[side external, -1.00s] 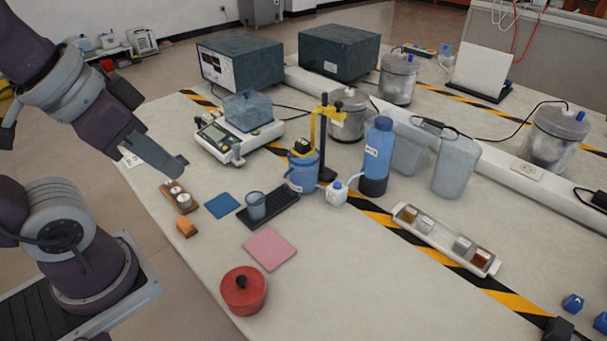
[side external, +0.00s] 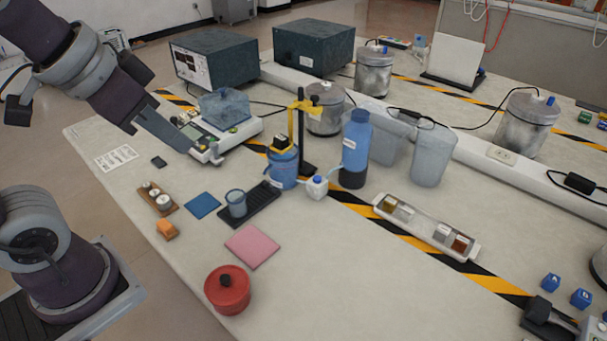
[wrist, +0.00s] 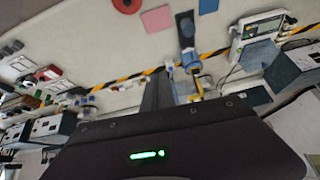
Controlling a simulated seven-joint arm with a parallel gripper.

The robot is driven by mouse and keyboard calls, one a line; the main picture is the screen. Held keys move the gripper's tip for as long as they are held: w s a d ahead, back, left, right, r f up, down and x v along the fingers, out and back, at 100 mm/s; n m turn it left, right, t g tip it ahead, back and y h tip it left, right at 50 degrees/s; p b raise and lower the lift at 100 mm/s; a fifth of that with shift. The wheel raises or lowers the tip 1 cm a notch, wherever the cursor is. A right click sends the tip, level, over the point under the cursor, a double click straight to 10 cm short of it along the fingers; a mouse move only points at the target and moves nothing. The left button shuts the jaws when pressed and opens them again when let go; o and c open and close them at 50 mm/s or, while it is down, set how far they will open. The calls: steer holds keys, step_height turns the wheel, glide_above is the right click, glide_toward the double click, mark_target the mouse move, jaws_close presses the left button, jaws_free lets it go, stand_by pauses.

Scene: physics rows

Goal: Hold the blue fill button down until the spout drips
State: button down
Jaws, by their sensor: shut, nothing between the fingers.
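A small white box (side external: 316,189) with a blue button-like top (side external: 317,179) stands at mid-table, joined by a pale tube to a tall blue bottle (side external: 356,140). Left of it, a blue container (side external: 283,168) stands under a yellow clamp (side external: 296,118) on a dark stand. A blue-grey cup (side external: 236,203) sits on a black tray (side external: 262,204) in front. A spout opening is too small to make out, and no drip shows. My gripper (side external: 191,147) is shut and empty, in front of the balance in this view and well left of the white box.
A balance (side external: 232,135) with a blue-grey cover stands behind my gripper. A wooden weight block (side external: 160,200), orange block (side external: 166,229), blue pad (side external: 202,205), pink pad (side external: 252,246) and red pot (side external: 227,289) lie in front. The wrist view also shows the pink pad (wrist: 157,19).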

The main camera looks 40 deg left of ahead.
steer(key=w+a+f+m+t, duration=0.1)
steer(key=w+f+m, duration=0.1)
steer(key=w, duration=1.1)
steer(key=m+t+y, duration=0.1)
steer(key=m+t, duration=0.1)
steer(key=m, duration=0.3)
glide_above(315, 180)
step_height(315, 180, down, 16)
steer(key=shift+r, duration=0.1)
steer(key=shift+f, duration=4.4)
steer(key=shift+f, duration=0.1)
steer(key=shift+f, duration=0.3)
steer(key=shift+f, duration=0.45)
